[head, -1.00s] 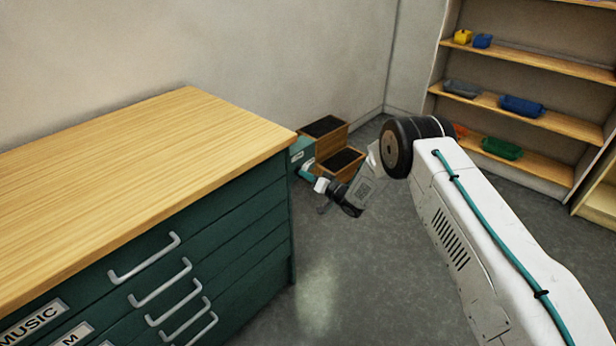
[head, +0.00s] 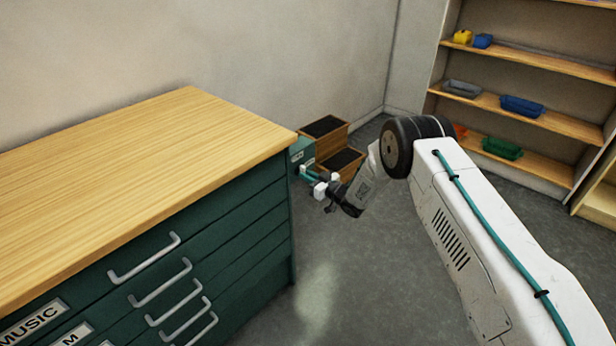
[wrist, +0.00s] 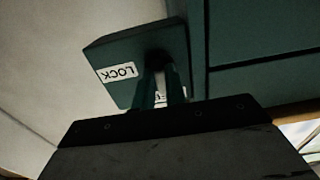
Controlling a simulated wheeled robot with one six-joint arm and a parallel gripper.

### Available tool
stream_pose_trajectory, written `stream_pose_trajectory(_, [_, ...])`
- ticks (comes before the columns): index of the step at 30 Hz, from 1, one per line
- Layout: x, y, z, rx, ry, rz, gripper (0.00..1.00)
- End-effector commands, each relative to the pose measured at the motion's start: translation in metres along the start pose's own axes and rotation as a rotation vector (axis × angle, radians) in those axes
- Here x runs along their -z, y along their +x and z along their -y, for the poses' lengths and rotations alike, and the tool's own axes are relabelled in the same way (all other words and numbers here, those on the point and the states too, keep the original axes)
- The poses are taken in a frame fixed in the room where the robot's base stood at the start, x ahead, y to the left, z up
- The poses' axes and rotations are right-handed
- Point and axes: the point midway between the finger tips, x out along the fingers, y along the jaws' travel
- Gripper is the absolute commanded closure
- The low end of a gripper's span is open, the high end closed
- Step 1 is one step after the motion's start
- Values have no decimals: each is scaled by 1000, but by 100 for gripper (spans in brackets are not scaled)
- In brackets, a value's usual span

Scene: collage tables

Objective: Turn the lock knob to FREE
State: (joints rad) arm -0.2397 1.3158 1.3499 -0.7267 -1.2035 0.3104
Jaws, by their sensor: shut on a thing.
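The lock box (wrist: 118,60) is a dark green plate on the cabinet's side. It also shows in the head view (head: 302,152), just past the cabinet's far right corner. Its white LOCK label (wrist: 117,72) reads turned over in the wrist view. A second label (wrist: 172,95) is mostly covered by my fingers, and I cannot read it. My gripper (head: 308,174) reaches to the box from the right. In the wrist view its two fingers (wrist: 162,86) are shut on the lock knob, which they largely hide. I cannot tell the knob's exact angle.
The green cabinet (head: 235,215) with a wooden top (head: 150,135) and several drawer handles fills the left. Two wooden boxes (head: 340,160) stand behind the gripper. Shelves (head: 540,115) with small bins are at the right. The grey floor (head: 370,270) between is clear.

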Motion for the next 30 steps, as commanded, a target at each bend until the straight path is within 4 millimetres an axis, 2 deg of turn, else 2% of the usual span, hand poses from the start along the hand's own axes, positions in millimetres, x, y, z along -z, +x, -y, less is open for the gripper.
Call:
stream_pose_trajectory(15, [-2,-1,0,-1,-16,4,100])
stream_pose_trajectory(16, [-2,-1,0,-1,-16,3,79])
stream_pose_trajectory(18, [-2,-1,0,-1,-16,3,65])
stream_pose_trajectory(26, [-1,-1,0,-1,-16,1,65])
stream_pose_trajectory(30, [-1,-12,-1,-2,-15,3,65])
